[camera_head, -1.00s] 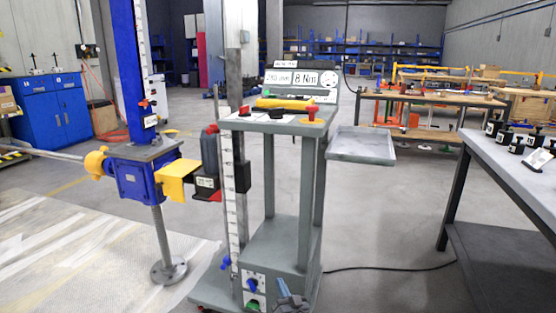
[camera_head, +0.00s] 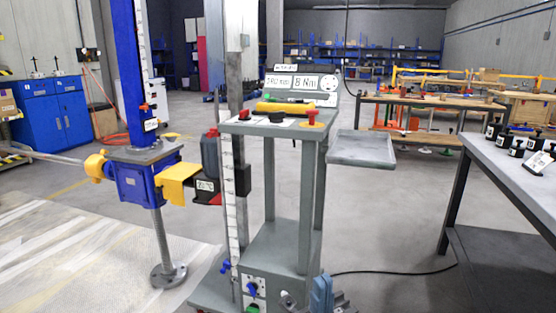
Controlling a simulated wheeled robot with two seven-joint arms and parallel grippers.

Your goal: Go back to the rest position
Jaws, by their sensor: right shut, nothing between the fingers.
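My right gripper (camera_head: 312,297) shows only in part at the bottom edge of the head view, in front of the grey test stand's base. It is shut and holds nothing. A blue-grey part and darker and silvery parts of it are visible; the rest is cut off by the frame. It is low, near the stand's small control panel (camera_head: 253,289) with its blue knob; contact cannot be told. My left gripper is not in view. The grey stand (camera_head: 277,238) carries a top plate with a red knob (camera_head: 312,119) and a yellow tool (camera_head: 285,107).
A blue screw jack (camera_head: 133,181) with a yellow coupling (camera_head: 178,185) stands left of the stand. A grey side tray (camera_head: 361,150) juts out at right. A table (camera_head: 513,170) with several black-topped pieces stands far right. Open floor lies between, crossed by a black cable (camera_head: 400,271).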

